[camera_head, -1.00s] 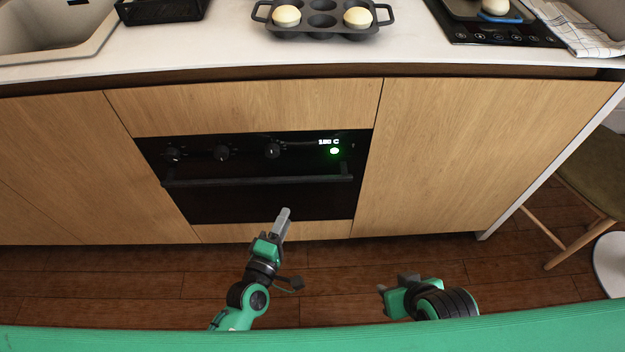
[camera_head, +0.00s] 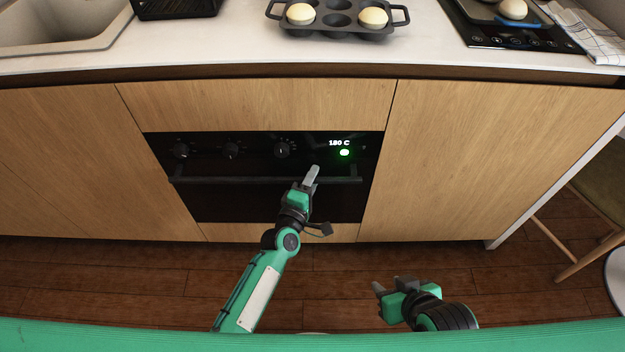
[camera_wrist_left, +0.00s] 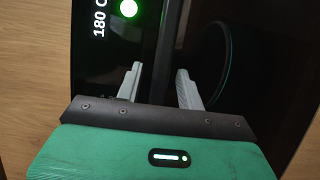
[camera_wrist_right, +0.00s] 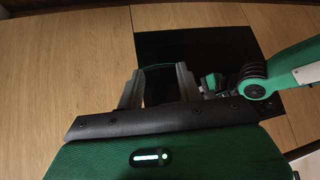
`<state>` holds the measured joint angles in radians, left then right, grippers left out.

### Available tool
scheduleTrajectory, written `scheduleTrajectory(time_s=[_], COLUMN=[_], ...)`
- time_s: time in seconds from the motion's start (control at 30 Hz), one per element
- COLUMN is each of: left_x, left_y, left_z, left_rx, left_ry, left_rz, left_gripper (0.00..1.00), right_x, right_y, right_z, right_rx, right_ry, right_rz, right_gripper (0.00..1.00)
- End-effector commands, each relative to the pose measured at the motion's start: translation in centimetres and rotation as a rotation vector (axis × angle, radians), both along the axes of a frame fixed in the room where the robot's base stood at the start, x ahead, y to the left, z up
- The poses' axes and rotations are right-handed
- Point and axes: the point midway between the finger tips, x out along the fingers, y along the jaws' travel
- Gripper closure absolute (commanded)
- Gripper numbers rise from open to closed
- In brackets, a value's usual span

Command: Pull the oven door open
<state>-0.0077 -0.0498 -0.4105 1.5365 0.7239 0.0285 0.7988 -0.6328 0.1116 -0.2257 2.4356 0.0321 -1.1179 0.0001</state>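The black oven (camera_head: 262,140) is built in under the counter, and its door (camera_head: 235,204) is shut. A dark bar handle (camera_head: 235,181) runs across the top of the door. My left gripper (camera_head: 312,172) is at the right part of the handle. In the left wrist view its two fingers (camera_wrist_left: 159,72) are open, and the handle (camera_wrist_left: 164,35) runs between them, with gaps on both sides. Whether the fingertips reach past the bar is hard to tell. My right gripper (camera_head: 386,286) is low over the floor, away from the oven. Its fingers (camera_wrist_right: 157,74) are open and empty.
Wooden cabinet fronts (camera_head: 455,160) flank the oven. On the counter (camera_head: 225,52) are a muffin tin (camera_head: 337,22) with pale buns, a black rack (camera_head: 175,8) and a hob (camera_head: 505,35). A stool (camera_head: 590,215) stands at the right. The floor (camera_head: 130,280) before the oven is clear.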

Motion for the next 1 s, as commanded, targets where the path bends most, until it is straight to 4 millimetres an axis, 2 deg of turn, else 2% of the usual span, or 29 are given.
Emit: scheduleTrajectory(time_s=[0.27, 0.47, 0.5, 0.83, 1.0], left_x=[0.2, 0.2, 0.2, 0.1, -0.3], left_y=[-0.1, -0.1, -0.1, -0.1, -0.1], left_z=[0.0, 0.0, 0.0, -0.2, -0.5], left_rx=[0.000, 0.000, 0.001, 0.001, 0.001], left_ry=[0.000, 0.000, 0.000, -0.004, -0.018], left_rz=[0.000, 0.000, 0.000, 0.000, -0.001], left_gripper=[0.62, 0.97, 1.00, 1.00, 1.00], right_x=[0.0, 0.0, 0.0, 0.2, 0.6], right_y=[0.0, 0.0, 0.0, 0.2, 1.5], right_z=[0.0, 0.0, 0.0, -0.1, -0.6], right_rx=[0.002, 0.002, 0.002, 0.006, 0.043], right_ry=[-0.003, -0.003, -0.003, -0.012, -0.077], right_rz=[0.000, 0.000, 0.000, 0.001, 0.019], right_gripper=[0.64, 0.64, 0.64, 0.64, 0.64])
